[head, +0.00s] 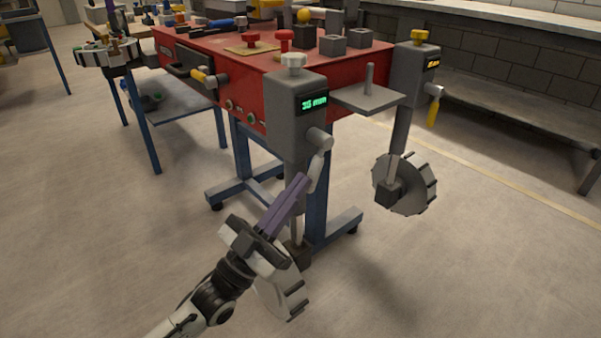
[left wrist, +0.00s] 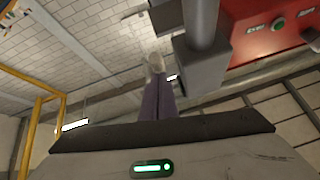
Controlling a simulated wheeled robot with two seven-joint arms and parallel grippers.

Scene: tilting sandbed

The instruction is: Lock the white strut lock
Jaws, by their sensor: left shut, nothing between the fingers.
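The white strut lock (head: 316,173) is a small white lever hanging down, slightly tilted, from a grey pivot on the side of the near strut housing (head: 290,112). My left gripper (head: 302,182) has long purple fingers pressed together with nothing between them. Its tips are right beside the lever's lower part; I cannot tell whether they touch it. In the left wrist view the white lever (left wrist: 155,62) shows just beyond the fingertips (left wrist: 157,82). My right gripper is not in view.
The red sandbed (head: 235,62) carries blocks and knobs. A white knob (head: 294,61) tops the near housing, whose green display reads about 35 mm. The far strut housing (head: 412,75) has a yellow lever (head: 433,112). A ribbed wheel (head: 415,185) hangs below it. Floor on the right is clear.

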